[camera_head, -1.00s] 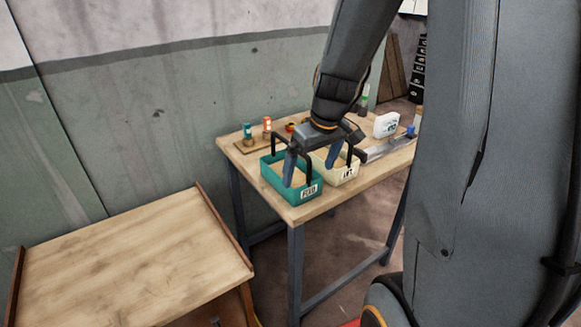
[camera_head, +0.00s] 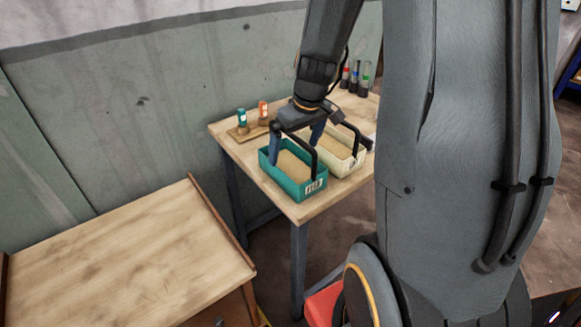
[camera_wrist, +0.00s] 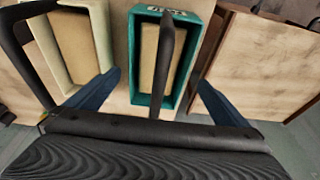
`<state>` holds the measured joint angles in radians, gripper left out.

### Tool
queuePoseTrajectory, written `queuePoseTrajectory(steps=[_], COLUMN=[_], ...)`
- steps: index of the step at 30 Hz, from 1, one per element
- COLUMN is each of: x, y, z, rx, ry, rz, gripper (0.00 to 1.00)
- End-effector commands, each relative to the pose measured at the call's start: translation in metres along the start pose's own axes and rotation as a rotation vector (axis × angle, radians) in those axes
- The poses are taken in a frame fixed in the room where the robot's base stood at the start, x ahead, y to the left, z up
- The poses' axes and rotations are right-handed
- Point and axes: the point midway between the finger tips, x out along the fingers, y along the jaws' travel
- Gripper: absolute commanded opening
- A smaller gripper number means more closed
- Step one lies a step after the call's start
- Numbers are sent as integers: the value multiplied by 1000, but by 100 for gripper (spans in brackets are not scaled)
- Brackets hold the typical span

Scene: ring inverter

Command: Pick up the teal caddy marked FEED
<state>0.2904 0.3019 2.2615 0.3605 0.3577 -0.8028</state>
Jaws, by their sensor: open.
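The teal caddy (camera_head: 283,183) stands upright on the workbench, with a pale label on its near end. It also shows in the wrist view (camera_wrist: 181,90), where its black handle (camera_wrist: 165,60) runs up the picture between my blue fingers. My gripper (camera_head: 295,153) is open above the teal caddy and holds nothing. In the wrist view my gripper (camera_wrist: 160,77) has one finger on each side of the handle. I cannot tell how far the fingers are above the handle. The label text is too blurred to read surely.
A cream caddy (camera_head: 346,168) with its own black handle stands close on the right of the teal one. Small bottles (camera_head: 241,117) stand on a wooden board behind. A wooden-topped cabinet (camera_head: 120,255) is at the left, with a gap between it and the workbench (camera_head: 305,213).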

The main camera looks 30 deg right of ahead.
Motion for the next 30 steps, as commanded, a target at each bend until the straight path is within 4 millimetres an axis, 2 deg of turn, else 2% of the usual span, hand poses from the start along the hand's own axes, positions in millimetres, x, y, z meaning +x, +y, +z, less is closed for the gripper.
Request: queuePoseTrajectory(steps=[12,21,23,30], x=[44,47,47,47], y=[2,2,2,2], z=[-3,-3,-3,-3], rx=[-4,-5,-5,-5], ry=[-2,0,0,0], rz=[-2,-1,-1,-1], gripper=[100,100,93,53])
